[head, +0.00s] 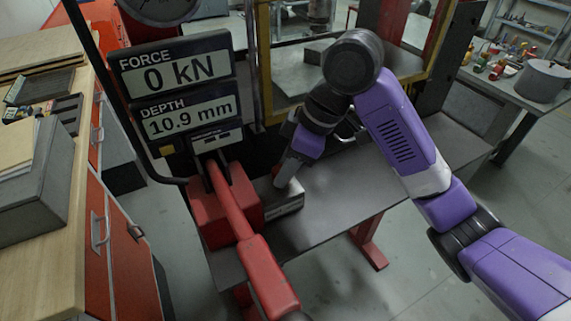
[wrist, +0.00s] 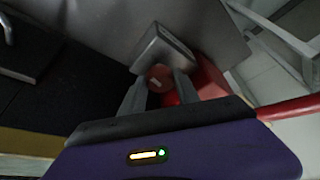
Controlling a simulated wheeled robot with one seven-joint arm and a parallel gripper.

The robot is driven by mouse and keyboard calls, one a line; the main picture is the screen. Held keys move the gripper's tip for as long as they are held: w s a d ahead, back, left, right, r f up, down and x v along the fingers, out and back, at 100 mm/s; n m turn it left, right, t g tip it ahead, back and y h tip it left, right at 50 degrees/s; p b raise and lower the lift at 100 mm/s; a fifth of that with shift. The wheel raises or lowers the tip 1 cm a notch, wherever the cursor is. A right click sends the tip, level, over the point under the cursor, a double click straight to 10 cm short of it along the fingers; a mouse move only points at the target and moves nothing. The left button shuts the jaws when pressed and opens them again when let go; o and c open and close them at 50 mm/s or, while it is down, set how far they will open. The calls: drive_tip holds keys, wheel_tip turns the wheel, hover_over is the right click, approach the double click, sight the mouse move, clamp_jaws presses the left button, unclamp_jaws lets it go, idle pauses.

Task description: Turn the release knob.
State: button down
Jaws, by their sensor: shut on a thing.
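The release knob (wrist: 156,72) is a small round red-brown knob with a pale mark on its face, seen in the wrist view. My gripper (wrist: 160,80) has one finger on either side of it and is shut on it. In the head view my gripper (head: 281,183) reaches down beside the red pump body (head: 208,212), at a grey metal block (head: 281,202). The knob itself is hidden there. The metal block (wrist: 165,46) also shows just beyond the fingertips in the wrist view.
A long red pump handle (head: 252,260) slopes toward the camera. Display panels (head: 178,90) read FORCE 0 kN and DEPTH 10.9 mm. A grey bench (head: 345,185) is mostly clear to the right. A wooden workbench (head: 65,210) stands at the left.

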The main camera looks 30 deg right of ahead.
drive_tip(key=shift+n+g, duration=0.4)
drive_tip(key=shift+n, duration=0.7)
drive_tip(key=shift+d, duration=0.1)
drive_tip(key=c, duration=0.9)
unclamp_jaws()
drive_tip(key=shift+r+y, duration=0.1)
drive_tip(key=shift+y, duration=0.2)
drive_tip(key=v, duration=0.7)
drive_tip(key=shift+r+p, duration=0.3)
drive_tip(key=shift+p, duration=0.05)
drive_tip(key=shift+s, duration=0.1)
